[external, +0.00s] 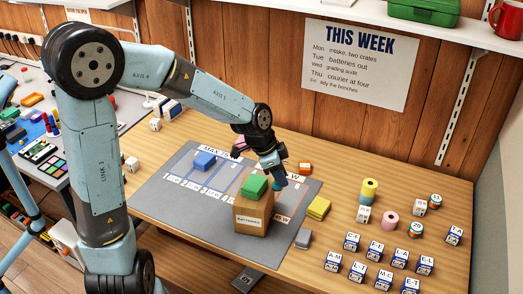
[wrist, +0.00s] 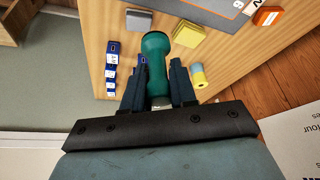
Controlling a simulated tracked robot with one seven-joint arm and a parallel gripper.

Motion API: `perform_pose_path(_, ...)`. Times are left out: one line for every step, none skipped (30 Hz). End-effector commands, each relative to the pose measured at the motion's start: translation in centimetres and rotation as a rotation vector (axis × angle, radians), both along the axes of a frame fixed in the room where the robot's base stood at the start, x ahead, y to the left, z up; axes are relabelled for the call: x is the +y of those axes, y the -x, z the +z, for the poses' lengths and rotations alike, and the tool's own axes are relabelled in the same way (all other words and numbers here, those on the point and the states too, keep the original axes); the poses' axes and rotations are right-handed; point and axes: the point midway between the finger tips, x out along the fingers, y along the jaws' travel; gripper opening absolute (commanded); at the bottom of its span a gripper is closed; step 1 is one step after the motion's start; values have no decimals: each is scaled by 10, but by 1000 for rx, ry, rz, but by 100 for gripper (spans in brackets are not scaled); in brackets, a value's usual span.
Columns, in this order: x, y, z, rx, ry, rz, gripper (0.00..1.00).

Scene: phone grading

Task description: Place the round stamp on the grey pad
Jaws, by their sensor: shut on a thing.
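My gripper (wrist: 156,88) is shut on the round stamp (wrist: 155,50), a teal piece with a rounded end, gripped between its two dark fingers in the wrist view. In the external view my gripper (external: 277,172) is above the grey mat, behind the cardboard box, and the teal stamp (external: 279,184) shows below it. A small square grey pad (external: 303,238) lies by the mat's right edge, in front of a yellow pad (external: 318,207). The grey pad (wrist: 138,21) and the yellow pad (wrist: 189,34) also show in the wrist view. The stamp is apart from the grey pad.
An orange block (external: 305,169) lies behind. Several labelled blue-and-white blocks (external: 375,250) and a pink roll (external: 391,219) stand at the right.

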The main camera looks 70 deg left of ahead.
Motion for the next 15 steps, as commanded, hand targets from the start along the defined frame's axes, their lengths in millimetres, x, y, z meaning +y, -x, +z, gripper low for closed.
perform_pose_path(-8, 8, 0, 1, -3, -8, 0)
perform_pose_path(-14, 11, -1, 1, -3, -15, 0)
perform_pose_path(-21, 16, -2, 1, -3, -24, 0)
perform_pose_path(-27, 19, -2, 2, -2, -31, 0)
perform_pose_path(-32, 23, -4, 3, -2, -37, 0)
perform_pose_path(-38, 28, -5, 1, -3, -45, 0)
perform_pose_path(-43, 31, -7, 2, -2, -51, 0)
perform_pose_path(-48, 35, -8, 2, -4, -57, 0)
perform_pose_path(-54, 39, -11, 2, -4, -65, 0)
perform_pose_path(-59, 43, -13, 3, -3, -71, 0)
perform_pose_path(-63, 46, -14, 2, -4, -76, 0)
perform_pose_path(-69, 51, -18, 3, -4, -83, 0)
perform_pose_path(-73, 54, -19, 1, -4, -87, 0)
perform_pose_path(-76, 57, -21, 2, -3, -92, 0)
perform_pose_path(-80, 60, -24, 1, -3, -97, 0)
